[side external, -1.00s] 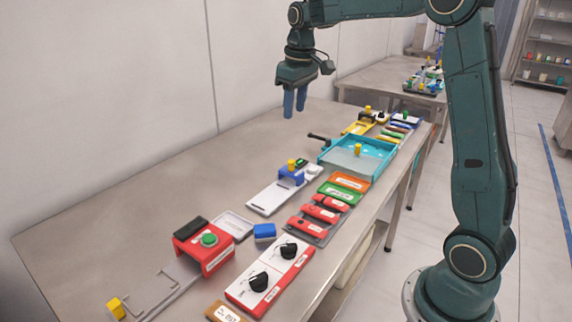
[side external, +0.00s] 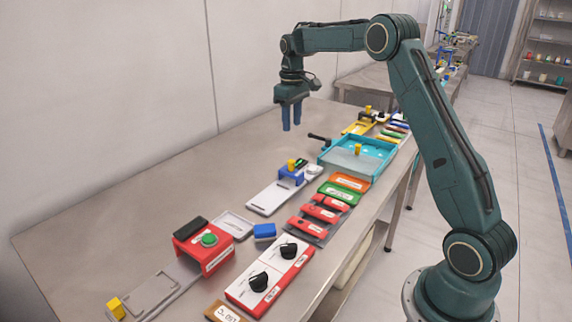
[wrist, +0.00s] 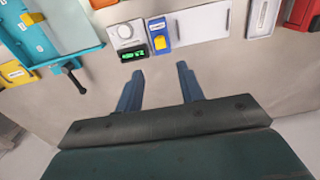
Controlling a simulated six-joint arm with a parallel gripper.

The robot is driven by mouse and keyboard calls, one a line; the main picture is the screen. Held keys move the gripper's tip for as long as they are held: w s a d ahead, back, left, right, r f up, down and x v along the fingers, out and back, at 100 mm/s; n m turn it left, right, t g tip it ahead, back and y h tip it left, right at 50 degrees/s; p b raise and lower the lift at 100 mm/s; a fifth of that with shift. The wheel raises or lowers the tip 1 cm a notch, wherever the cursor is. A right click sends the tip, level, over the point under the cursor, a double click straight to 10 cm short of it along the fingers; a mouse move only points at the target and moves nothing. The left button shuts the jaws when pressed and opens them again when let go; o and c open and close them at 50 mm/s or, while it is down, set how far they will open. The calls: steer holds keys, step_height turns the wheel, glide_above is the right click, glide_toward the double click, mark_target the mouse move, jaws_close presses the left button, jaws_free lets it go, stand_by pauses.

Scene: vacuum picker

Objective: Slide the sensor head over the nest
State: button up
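A small blue bridge-shaped head with a yellow knob (side external: 291,165) stands at the far end of a long white plate (side external: 268,200); it looks like the sensor head. In the wrist view the blue head (wrist: 158,33) is at the upper middle, with the white plate (wrist: 205,22) to its right. I cannot tell for certain which part is the nest. My gripper (side external: 291,117) points down above the back of the table, apart from the head. In the wrist view its two blue fingers (wrist: 160,80) are spread with nothing between them.
A white dial unit (wrist: 125,33) and a green-lit display (wrist: 160,43) adjoin the head. A cyan tray (side external: 334,168) with a black handle (side external: 318,138) lies beyond. A red box with a green button (side external: 185,244) and red switch panels stand nearer. The table's back strip is bare.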

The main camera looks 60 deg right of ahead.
mark_target(291, 162)
step_height(291, 162, down, 14)
steer(key=shift+r, duration=0.25)
stand_by(0.5)
steer(key=shift+c, duration=0.5)
jaws_close()
